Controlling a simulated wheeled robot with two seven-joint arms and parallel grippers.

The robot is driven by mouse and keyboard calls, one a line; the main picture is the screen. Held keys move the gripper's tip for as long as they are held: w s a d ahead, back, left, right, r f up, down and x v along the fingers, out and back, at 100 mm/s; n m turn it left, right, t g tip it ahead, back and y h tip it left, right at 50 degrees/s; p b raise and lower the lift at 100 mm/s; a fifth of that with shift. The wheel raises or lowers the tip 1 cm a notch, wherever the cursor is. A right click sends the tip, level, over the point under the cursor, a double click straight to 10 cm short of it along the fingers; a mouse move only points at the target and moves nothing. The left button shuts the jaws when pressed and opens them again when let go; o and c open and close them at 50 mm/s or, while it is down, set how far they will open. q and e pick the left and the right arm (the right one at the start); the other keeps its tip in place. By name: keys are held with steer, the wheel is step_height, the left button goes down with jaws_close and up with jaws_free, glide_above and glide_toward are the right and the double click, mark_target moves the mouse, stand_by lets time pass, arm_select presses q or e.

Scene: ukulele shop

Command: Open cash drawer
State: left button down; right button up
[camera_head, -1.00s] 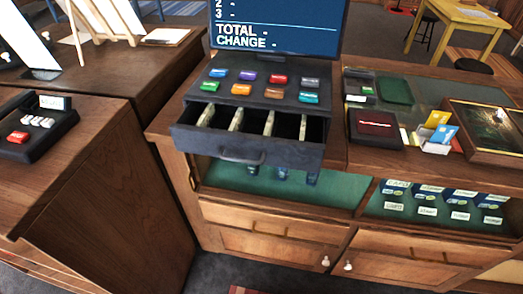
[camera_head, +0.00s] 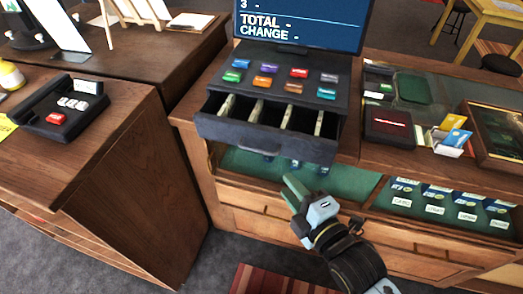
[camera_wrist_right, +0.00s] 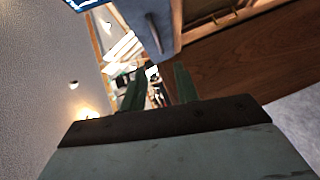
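The dark cash drawer (camera_head: 225,131) is pulled out from under the cash register (camera_head: 275,85). Its compartments hold several upright notes or dividers. Its front handle (camera_head: 314,152) faces me with no gripper on it. My right gripper (camera_head: 290,190), with green fingers, is below and in front of the drawer, apart from it. In the right wrist view the two fingers (camera_wrist_right: 157,88) stand apart with nothing held between them. A grey-blue panel with a bar-like handle (camera_wrist_right: 153,35), seemingly the drawer front, shows ahead of them. My left gripper is not in view.
The register's screen (camera_head: 300,25) stands behind the coloured keys. A card terminal (camera_head: 65,110) sits on the left counter (camera_head: 125,120). Glass-fronted shelves and wooden cabinets (camera_head: 260,200) are below the drawer.

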mark_target(260, 152)
steer(key=x, duration=1.3)
steer(key=shift+w, duration=0.1)
jaws_close()
